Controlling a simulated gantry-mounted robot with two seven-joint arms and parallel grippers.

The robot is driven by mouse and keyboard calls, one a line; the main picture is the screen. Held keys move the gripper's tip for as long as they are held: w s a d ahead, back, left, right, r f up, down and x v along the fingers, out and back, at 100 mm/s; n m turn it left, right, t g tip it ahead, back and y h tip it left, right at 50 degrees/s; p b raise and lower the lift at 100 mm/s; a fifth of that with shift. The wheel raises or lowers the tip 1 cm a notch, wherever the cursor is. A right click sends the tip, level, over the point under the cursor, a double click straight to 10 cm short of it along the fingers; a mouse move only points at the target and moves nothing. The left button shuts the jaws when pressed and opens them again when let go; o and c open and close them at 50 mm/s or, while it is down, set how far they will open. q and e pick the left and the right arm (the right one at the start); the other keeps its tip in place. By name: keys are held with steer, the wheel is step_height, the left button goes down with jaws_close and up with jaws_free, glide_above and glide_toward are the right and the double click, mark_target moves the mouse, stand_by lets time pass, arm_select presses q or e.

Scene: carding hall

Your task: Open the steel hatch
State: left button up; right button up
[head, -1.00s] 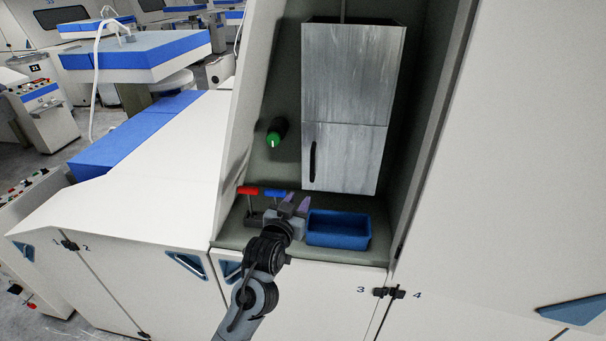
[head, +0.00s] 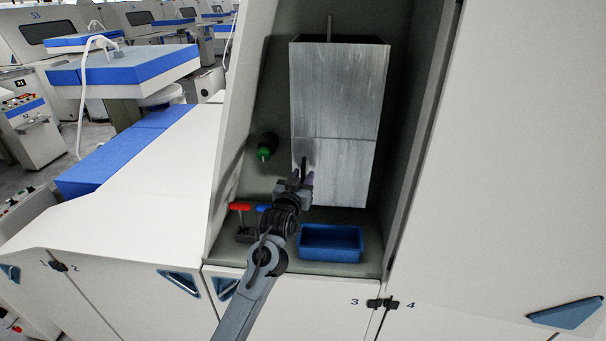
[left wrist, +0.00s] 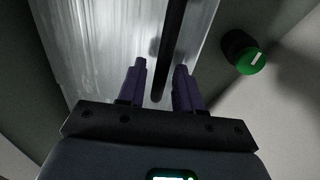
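The steel hatch (head: 345,172) is the lower panel of the grey metal box in the recess and looks shut, with only a seam above it. Its black upright bar handle (left wrist: 172,35) is at the hatch's left side; in the head view it is partly hidden by my gripper. My left gripper (head: 301,179) is in front of the handle. In the left wrist view its two purple fingers (left wrist: 159,82) are open, one on each side of the handle's lower end, with gaps showing on both sides. My right gripper is in neither view.
A green knob (head: 266,148) is on the recess wall left of the hatch. A red-handled lever (head: 240,206) and a blue-handled one (head: 263,208) stand below it. A blue bin (head: 331,255) sits on the ledge under the hatch. Recess walls bound both sides.

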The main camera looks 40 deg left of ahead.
arm_select(q)
steer(key=shift+w+a, duration=0.2)
steer(key=shift+w, duration=0.2)
jaws_close()
